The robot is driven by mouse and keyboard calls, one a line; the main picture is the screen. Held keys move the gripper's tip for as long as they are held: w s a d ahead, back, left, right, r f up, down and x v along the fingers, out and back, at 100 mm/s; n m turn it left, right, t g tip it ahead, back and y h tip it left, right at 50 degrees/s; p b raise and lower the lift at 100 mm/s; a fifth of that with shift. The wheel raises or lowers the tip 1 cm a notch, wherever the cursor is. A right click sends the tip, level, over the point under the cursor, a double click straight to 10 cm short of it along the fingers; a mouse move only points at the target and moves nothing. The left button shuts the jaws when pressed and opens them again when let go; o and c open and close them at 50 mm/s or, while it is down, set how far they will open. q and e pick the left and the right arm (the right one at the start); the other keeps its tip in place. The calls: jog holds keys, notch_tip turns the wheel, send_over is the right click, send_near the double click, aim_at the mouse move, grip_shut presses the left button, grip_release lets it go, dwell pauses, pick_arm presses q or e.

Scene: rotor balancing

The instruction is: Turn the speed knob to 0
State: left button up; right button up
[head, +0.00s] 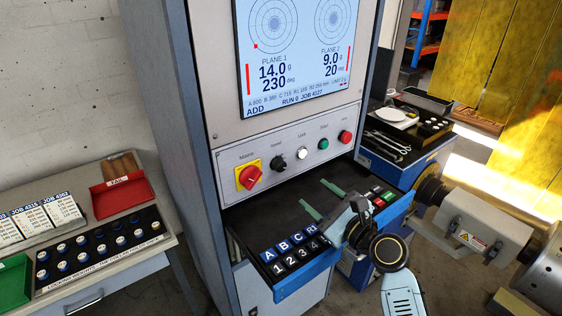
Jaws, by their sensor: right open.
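The speed knob (279,163) is a small black knob on the pale front panel of the cabinet, between the red mains switch and a white button. Its pointer and scale are too small to read. My right gripper (322,200) is open, with two green fingers apart and nothing between them. It is over the pull-out keyboard shelf, below and to the right of the knob, and apart from it. My left gripper is not in view.
On the same panel are the red mains switch (249,177) on a yellow plate, a white button (302,153), a green button (323,144) and a red button (345,136). The keyboard (292,253) lies below the gripper. The screen (297,50) stands above.

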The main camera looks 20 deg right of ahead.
send_near(282, 168)
jog(key=w, duration=0.2)
jog(key=x, duration=0.3)
jog(key=shift+w+a, duration=0.15)
jog(key=shift+a, duration=0.2)
jog(key=x, duration=0.2)
jog(key=shift+w+a, duration=0.1)
jog(key=shift+w, duration=0.15)
jog(key=shift+w+a, duration=0.1)
jog(key=shift+w, duration=0.2)
jog(key=shift+c, duration=0.2)
jog(key=c, duration=0.9)
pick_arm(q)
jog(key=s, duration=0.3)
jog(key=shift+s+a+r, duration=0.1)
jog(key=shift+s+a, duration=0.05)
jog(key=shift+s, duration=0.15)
